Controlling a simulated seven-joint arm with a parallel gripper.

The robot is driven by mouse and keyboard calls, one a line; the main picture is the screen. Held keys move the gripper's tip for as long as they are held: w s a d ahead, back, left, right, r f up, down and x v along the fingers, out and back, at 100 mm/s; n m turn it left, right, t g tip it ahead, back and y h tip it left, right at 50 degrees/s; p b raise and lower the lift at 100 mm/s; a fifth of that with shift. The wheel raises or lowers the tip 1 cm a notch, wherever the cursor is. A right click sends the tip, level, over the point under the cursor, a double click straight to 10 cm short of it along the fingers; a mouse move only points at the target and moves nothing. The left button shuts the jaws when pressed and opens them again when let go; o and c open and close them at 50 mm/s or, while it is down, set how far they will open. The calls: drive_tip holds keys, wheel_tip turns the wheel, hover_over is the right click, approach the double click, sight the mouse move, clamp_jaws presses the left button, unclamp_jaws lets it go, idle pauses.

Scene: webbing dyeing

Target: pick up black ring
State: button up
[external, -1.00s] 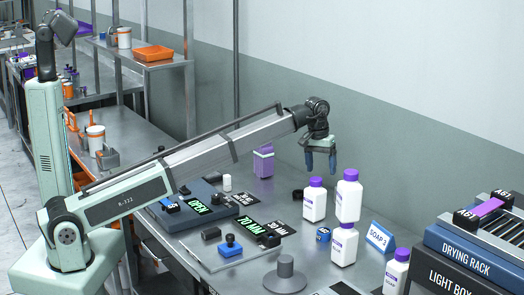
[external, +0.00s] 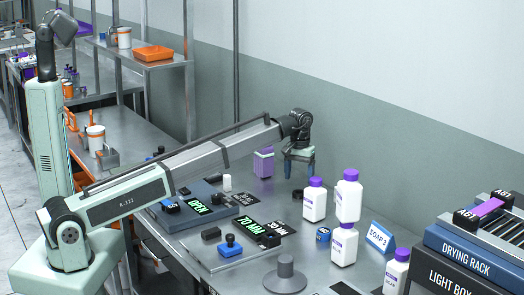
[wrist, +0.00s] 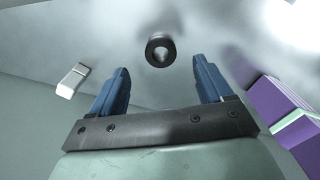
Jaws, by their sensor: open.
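The black ring (wrist: 160,41) lies flat on the grey metal table in the wrist view, just beyond and between the fingertips. In the external view the black ring (external: 297,194) shows as a small dark shape below the fingers, left of a white bottle. My gripper (external: 300,173) points down above the ring, with its blue fingers apart. In the wrist view my gripper (wrist: 161,70) is open, with nothing between the fingers. The ring appears clear of both fingers; the exact height gap is hard to tell.
White bottles with purple caps (external: 314,202) stand close to the right of the ring. A purple container (external: 263,163) stands to the left, near the wall. A small white block (wrist: 72,81) is left in the wrist view.

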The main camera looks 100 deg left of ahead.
sight(299, 192)
drive_tip(key=shift+w+a+f, duration=0.1)
drive_tip(key=shift+a+f, duration=0.05)
drive_tip(key=shift+f, duration=1.4)
drive_tip(key=shift+a+f, duration=0.15)
drive_tip(key=shift+f, duration=1.35)
drive_tip(key=shift+c, duration=0.3)
drive_tip(key=c, duration=1)
